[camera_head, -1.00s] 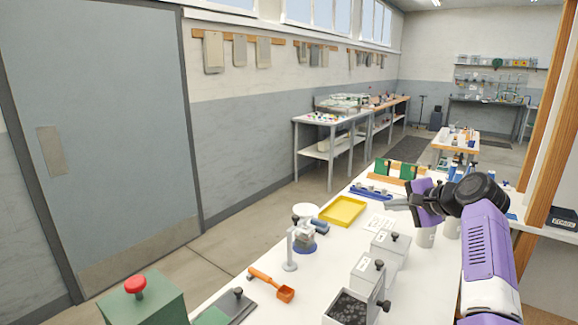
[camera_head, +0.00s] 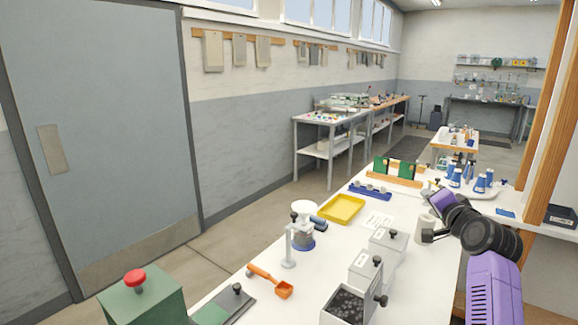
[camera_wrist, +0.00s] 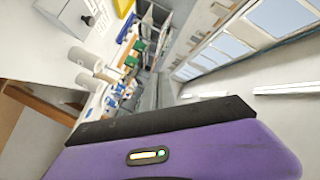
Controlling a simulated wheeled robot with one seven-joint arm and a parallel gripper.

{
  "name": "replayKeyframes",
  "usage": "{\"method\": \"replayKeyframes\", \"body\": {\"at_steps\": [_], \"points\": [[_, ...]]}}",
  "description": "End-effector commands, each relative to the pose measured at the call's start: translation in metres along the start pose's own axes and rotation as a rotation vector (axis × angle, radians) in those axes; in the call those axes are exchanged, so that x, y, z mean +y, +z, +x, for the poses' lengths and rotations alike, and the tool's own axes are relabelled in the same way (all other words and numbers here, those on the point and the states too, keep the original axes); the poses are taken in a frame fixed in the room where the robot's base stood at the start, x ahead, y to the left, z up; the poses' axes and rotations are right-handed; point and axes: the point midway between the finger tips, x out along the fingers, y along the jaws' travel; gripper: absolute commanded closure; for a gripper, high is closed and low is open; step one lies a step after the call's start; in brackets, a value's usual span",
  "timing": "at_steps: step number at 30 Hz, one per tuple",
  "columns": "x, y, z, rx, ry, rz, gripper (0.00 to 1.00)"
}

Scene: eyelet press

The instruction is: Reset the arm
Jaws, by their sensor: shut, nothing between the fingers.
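My gripper (camera_head: 441,200), with a purple hand, is raised over the right side of the white bench (camera_head: 420,285), beside a pale cylinder (camera_head: 424,226). It points away from the head camera, and its fingertips cannot be made out there. My gripper is shut and holds nothing. In the wrist view my purple hand (camera_wrist: 170,152) with its black edge fills the bottom, and the fingers are not visible. The wrist view is tilted and looks along the bench toward the windows.
A yellow tray (camera_head: 342,209), a grey-white bin of dark pieces (camera_head: 348,305), an orange scoop (camera_head: 283,290) and blue-and-white cones (camera_head: 480,182) stand on the bench. A wooden post (camera_head: 545,125) rises at the right. Open floor lies left of the bench.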

Motion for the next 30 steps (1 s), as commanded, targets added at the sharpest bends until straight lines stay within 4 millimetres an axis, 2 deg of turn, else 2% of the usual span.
{"method": "replayKeyframes", "body": {"at_steps": [1, 6, 11, 15, 21, 30], "points": [[0.019, 0.012, -0.009, 0.027, 0.006, -0.043, 1.00], [0.065, 0.044, -0.051, 0.131, 0.007, -0.211, 1.00], [0.100, 0.080, -0.099, 0.198, 0.007, -0.359, 1.00], [0.124, 0.114, -0.146, 0.236, 0.001, -0.475, 1.00], [0.149, 0.161, -0.219, 0.265, -0.015, -0.619, 1.00], [0.167, 0.221, -0.336, 0.264, -0.049, -0.786, 1.00]]}}
